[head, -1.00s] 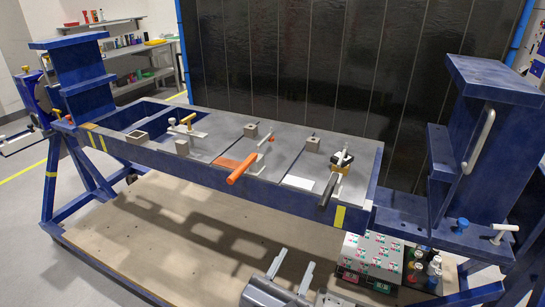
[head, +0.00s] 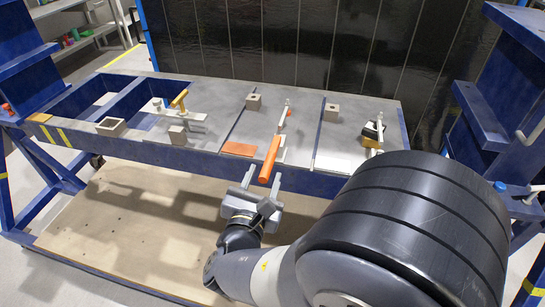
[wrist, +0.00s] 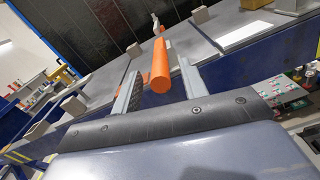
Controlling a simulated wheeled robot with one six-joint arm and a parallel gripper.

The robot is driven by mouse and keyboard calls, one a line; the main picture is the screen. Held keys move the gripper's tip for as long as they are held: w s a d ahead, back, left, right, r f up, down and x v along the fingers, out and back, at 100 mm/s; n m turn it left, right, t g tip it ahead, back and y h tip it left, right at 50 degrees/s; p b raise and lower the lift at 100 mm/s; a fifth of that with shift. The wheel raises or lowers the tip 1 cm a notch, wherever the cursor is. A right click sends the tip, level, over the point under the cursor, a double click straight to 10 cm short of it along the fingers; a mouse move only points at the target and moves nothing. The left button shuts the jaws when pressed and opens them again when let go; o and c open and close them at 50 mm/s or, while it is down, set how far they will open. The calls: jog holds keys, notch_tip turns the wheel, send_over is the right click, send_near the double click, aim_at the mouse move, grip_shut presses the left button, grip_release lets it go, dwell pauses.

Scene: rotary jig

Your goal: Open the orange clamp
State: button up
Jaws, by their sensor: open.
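The orange clamp (head: 270,160) has a thick orange handle that sticks out over the front edge of the blue table, tilted toward me. Its pale metal arm (head: 285,113) reaches back over the grey top. My gripper (head: 262,179) is open and empty, just in front of and below the handle. In the wrist view the handle (wrist: 160,65) shows in the gap between the two fingers of my gripper (wrist: 164,75), closer to the right finger at its near end. I cannot tell whether a finger touches it.
An orange plate (head: 239,148) lies left of the clamp. A clamp with a yellow-orange handle (head: 180,98) stands further left, and a dark-and-yellow clamp (head: 373,131) stands right. Small grey blocks sit on the table top (head: 225,100). A blue upright (head: 490,110) rises at the right.

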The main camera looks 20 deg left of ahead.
aim_at(272, 155)
jog(key=shift+w+a, duration=0.2)
jog(key=shift+w, duration=1.55)
jog(key=shift+c, duration=0.2)
grip_shut()
